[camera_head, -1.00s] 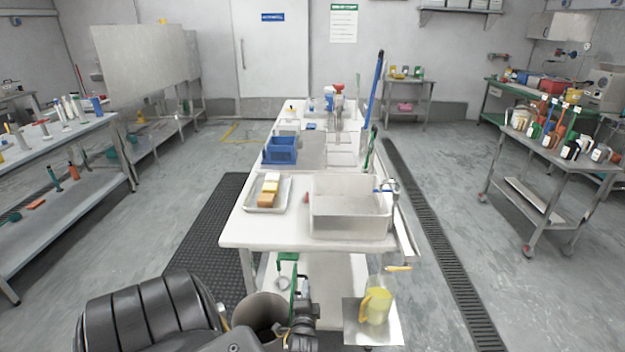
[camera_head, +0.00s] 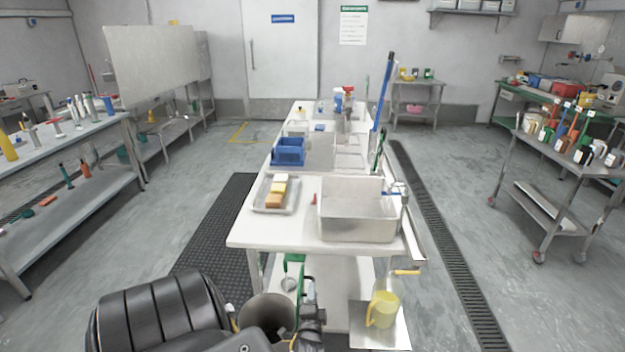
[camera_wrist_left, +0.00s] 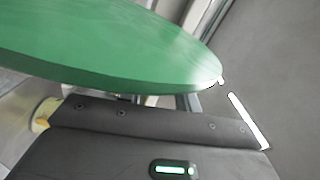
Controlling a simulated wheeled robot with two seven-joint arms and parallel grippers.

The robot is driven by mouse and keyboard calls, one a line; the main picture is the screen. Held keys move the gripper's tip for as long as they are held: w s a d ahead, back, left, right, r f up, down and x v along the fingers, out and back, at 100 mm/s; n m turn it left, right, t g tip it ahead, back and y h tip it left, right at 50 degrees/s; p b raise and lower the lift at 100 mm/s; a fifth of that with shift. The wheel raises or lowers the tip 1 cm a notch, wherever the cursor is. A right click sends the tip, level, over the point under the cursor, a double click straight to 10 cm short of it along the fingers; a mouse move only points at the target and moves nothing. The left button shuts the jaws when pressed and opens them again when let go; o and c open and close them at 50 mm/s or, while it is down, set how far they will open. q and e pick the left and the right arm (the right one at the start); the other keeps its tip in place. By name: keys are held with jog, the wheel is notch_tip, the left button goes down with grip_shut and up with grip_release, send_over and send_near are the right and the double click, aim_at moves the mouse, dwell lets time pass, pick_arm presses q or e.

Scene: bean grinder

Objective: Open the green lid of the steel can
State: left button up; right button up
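A steel can (camera_head: 268,318) with an open, dark mouth shows at the bottom of the head view. The green lid (camera_wrist_left: 105,45) is a large disc filling the upper left of the left wrist view, close to the camera and seen at a slant. In the head view a narrow upright green strip (camera_head: 301,280) stands just right of the can's mouth; I cannot tell whether it is the lid's edge. My left gripper (camera_head: 311,318) is dark, right beside the can. Its fingertips are not clear in either view, so its grip is unclear. My right gripper is out of view.
A white table (camera_head: 245,232) stands ahead, with a steel basin (camera_head: 357,228), a tray of blocks (camera_head: 262,204) and blue bins (camera_head: 289,150). A yellow jug (camera_head: 383,308) stands on a metal plate (camera_head: 398,333) to the right of the can.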

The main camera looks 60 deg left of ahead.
pick_arm(q)
jog(key=v, duration=1)
jog(key=shift+b, duration=0.35)
jog(key=shift+a, duration=0.1)
jog(key=s+d+f+n+g+h, duration=0.25)
jog(key=d+f+h, duration=0.35)
jog(key=f, duration=0.7)
jog(key=s+d+f+n+g+h, duration=0.1)
jog(key=s+d+f+h, duration=0.25)
jog(key=d+f, duration=0.65)
jog(key=s+d+f+g+h, duration=0.1)
jog(key=s+f+g+h, duration=0.1)
jog(key=s+f, duration=0.5)
jog(key=s+d+f+g+h, duration=0.1)
jog(key=s+f+g, duration=0.4)
jog(key=s, duration=1.1)
notch_tip(320, 180, down, 3)
jog(key=shift+s+d+r+h, duration=0.1)
jog(key=shift+s+d+h, duration=0.2)
jog(key=shift+h, duration=0.45)
